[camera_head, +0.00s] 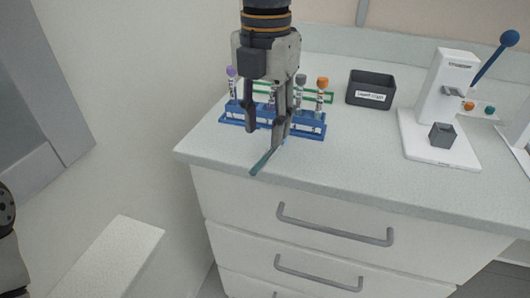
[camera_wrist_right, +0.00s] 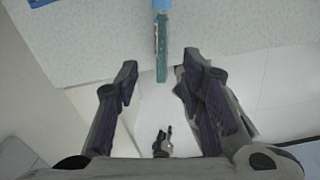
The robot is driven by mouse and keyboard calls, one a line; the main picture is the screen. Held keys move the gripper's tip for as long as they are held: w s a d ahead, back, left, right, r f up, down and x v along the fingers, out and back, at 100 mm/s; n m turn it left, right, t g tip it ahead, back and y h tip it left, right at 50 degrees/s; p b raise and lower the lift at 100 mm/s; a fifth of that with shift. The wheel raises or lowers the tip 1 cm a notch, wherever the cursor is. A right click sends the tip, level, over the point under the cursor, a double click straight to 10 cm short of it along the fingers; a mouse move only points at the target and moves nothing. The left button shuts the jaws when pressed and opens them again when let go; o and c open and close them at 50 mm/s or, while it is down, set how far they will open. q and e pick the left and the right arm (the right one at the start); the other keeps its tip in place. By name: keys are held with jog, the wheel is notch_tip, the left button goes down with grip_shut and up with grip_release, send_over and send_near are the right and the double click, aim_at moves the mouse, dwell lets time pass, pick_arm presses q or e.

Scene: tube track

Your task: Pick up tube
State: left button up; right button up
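A slim tube (camera_head: 262,163) with a teal end lies on the counter near its front edge, in front of the rack; its far part is behind my gripper. In the right wrist view the tube (camera_wrist_right: 161,50) shows a light blue part at the top and a label along its side. My right gripper (camera_head: 264,134) points down over the counter, fingers apart. In the wrist view the teal end appears between the right fingertips (camera_wrist_right: 159,68), with no visible contact. A small dark gripper, seemingly my left (camera_wrist_right: 162,145), shows far below; its opening is unclear.
A blue rack (camera_head: 310,131) holds several capped tubes behind my right gripper. A black labelled bin (camera_head: 370,90) stands right of it. A white device (camera_head: 445,95) with a blue-knobbed lever stands farther right. The counter's front middle is clear; drawers are below.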

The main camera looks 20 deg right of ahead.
aim_at(266, 153)
notch_tip(266, 153, down, 4)
jog(key=shift+s+d+f, duration=0.1)
jog(key=shift+s+f, duration=0.05)
jog(key=shift+f, duration=0.55)
grip_shut()
jog(key=shift+r, duration=0.15)
